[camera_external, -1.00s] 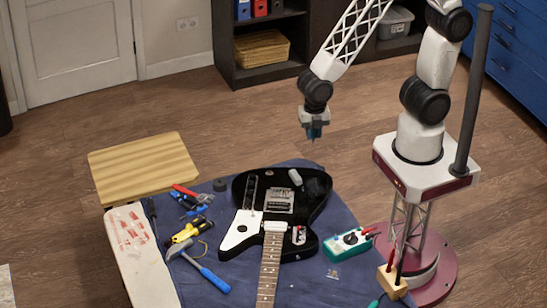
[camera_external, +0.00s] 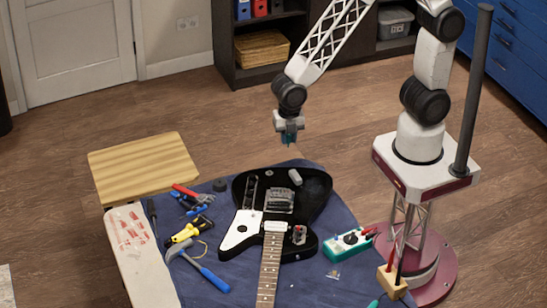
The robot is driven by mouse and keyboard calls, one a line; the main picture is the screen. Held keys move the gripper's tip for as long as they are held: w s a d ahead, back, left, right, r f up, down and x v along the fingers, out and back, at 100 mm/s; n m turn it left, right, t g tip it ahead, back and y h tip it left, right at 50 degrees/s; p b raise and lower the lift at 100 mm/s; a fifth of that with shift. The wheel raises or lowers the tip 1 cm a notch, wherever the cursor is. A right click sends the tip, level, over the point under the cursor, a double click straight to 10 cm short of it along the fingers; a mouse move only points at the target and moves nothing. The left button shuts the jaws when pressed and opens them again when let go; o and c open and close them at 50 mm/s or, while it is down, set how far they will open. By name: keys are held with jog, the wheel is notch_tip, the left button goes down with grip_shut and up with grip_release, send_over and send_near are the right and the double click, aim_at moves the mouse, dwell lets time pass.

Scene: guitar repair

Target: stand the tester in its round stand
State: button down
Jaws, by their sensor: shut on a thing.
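My gripper (camera_external: 289,136) is in the air beyond the back edge of the blue-covered table. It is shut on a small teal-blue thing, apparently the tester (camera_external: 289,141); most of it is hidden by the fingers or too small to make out. A small dark round piece (camera_external: 220,184) sits on the cloth left of the guitar and looks like the round stand. My gripper is to the right of it and well above it. I cannot see whether the round piece has a hole.
A black and white guitar (camera_external: 267,224) fills the table's middle. Pliers (camera_external: 188,197), a yellow tool (camera_external: 188,232) and a blue-handled hammer (camera_external: 203,272) lie left. A teal meter (camera_external: 348,243) lies right. A wooden stool (camera_external: 143,160) stands back left.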

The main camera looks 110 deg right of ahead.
jog(key=w+d+f, duration=0.1)
jog(key=w+f, duration=0.1)
jog(key=w, duration=0.9)
jog(key=w+d+f, duration=0.1)
jog(key=w+d, duration=0.1)
jog(key=w, duration=1)
jog(key=shift+w+d+f, duration=0.2)
jog(key=shift+f, duration=0.15)
jog(key=shift+f, duration=0.2)
jog(key=shift+f, duration=2.4)
jog(key=shift+f, duration=0.9)
dwell(1.8)
